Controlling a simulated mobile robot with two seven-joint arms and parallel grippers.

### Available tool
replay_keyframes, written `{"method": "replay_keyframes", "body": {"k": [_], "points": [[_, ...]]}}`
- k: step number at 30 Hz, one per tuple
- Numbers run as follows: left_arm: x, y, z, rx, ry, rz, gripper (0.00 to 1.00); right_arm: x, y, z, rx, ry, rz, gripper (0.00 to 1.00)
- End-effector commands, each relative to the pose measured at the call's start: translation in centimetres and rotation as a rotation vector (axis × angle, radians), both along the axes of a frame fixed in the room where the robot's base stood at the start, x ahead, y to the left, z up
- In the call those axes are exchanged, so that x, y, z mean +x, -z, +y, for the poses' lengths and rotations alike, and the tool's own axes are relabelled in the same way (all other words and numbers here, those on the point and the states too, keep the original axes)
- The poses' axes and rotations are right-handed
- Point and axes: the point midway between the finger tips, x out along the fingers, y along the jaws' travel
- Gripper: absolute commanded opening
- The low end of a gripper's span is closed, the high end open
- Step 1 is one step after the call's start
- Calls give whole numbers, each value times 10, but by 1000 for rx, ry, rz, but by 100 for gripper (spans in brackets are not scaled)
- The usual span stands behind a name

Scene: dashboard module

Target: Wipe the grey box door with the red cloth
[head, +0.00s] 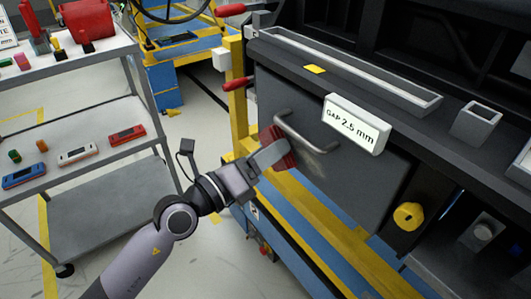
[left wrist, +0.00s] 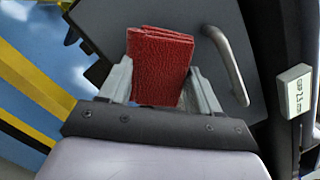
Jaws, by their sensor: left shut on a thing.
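The grey box door (head: 345,180) is a dark grey panel with a bar handle (head: 306,134) on its upper left part. My left gripper (head: 270,157) is shut on the red cloth (head: 283,147), which is folded into a pad. The cloth is at the door's left part, just left of and below the handle; I cannot tell whether it touches the surface. In the left wrist view the cloth (left wrist: 160,65) sits between the fingers, with the door (left wrist: 205,20) behind it and the handle (left wrist: 228,62) to its right. My right gripper is not in view.
A white sign reading "GAP 2.5 mm" (head: 355,124) sticks out at the door's top. A yellow knob (head: 408,215) is at the lower right. A grey shelf cart (head: 85,158) with tools stands at the left. Yellow and blue frame beams (head: 300,212) run below the door.

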Motion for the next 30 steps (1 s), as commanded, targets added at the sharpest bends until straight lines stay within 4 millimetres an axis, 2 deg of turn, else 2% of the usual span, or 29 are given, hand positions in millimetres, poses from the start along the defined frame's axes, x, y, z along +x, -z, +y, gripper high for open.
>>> {"method": "replay_keyframes", "body": {"k": [30], "points": [[9,0,-12,-1,-1,0,38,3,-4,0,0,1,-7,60]]}}
